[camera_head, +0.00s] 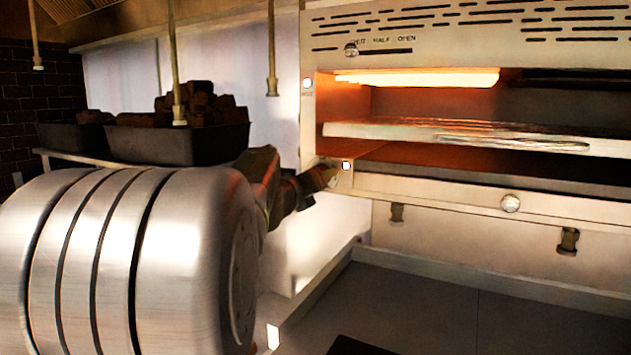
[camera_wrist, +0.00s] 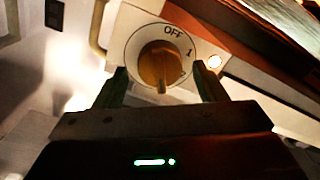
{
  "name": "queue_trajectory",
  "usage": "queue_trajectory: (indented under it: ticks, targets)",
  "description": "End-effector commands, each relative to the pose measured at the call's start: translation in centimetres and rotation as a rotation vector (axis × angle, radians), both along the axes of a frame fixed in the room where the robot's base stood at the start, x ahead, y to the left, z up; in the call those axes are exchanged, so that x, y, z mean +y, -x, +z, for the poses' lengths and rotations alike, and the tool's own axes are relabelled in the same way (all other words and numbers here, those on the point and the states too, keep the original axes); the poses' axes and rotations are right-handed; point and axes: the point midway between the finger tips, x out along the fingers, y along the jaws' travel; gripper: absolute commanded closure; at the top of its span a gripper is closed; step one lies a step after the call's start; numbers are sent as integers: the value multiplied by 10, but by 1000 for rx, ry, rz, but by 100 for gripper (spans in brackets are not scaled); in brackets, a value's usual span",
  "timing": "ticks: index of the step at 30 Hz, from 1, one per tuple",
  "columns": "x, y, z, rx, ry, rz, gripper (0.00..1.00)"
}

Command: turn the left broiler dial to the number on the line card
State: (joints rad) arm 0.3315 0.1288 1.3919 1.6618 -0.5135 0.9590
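The left broiler dial (camera_wrist: 158,62) is a round brown knob on a pale plate in the wrist view. The plate reads OFF at the top and 1 to its upper right; a further mark at the lower right is too unclear to read. The knob's narrow grip points down in the picture. My gripper (camera_wrist: 161,72) is open, one finger on each side of the knob's lower part, with gaps visible. In the head view my gripper (camera_head: 318,178) is at the broiler's left front corner and mostly hides the dial. I cannot make out a line card.
A lit lamp (camera_wrist: 214,62) sits right of the dial. The broiler (camera_head: 480,205) has a glowing element (camera_head: 430,77) above a rack (camera_head: 420,132). Dark pans (camera_head: 180,145) of brown blocks stand behind my arm.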

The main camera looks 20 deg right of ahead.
Motion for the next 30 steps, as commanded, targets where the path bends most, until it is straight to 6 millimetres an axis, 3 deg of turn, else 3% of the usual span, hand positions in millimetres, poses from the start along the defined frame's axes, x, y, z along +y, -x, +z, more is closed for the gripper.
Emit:
queue_trajectory:
  ticks: [8,24,30]
  targets:
    - [6,5,1,-1,1,1,35]
    - [86,76,0,-2,1,5,35]
    - [100,89,0,0,0,1,35]
